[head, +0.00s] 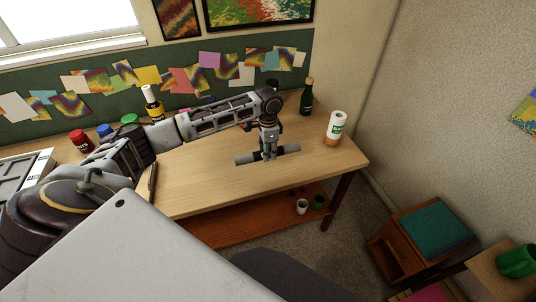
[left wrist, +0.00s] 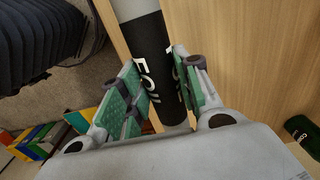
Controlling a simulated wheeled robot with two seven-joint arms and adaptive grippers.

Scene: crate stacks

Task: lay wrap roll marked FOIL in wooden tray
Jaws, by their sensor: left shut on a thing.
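The wrap roll (head: 290,150) is a grey tube with a black middle band. In the left wrist view the band of the roll (left wrist: 148,38) reads FOIL in white letters. My left gripper (head: 269,155) is shut on the roll's middle and holds it level over the tabletop; I cannot tell how far above. In the left wrist view the green finger pads (left wrist: 160,75) sit on both sides of the band. A thin wooden edge (head: 152,182) shows beside my left arm; I cannot tell if it is the wooden tray. My right gripper is not in view.
A white roll (head: 335,126) with a green label and a dark green bottle (head: 306,97) stand at the table's right end. A yellow-labelled bottle (head: 154,103) and a red-lidded jar (head: 80,141) stand at the back left. The table's front middle (head: 215,185) is clear.

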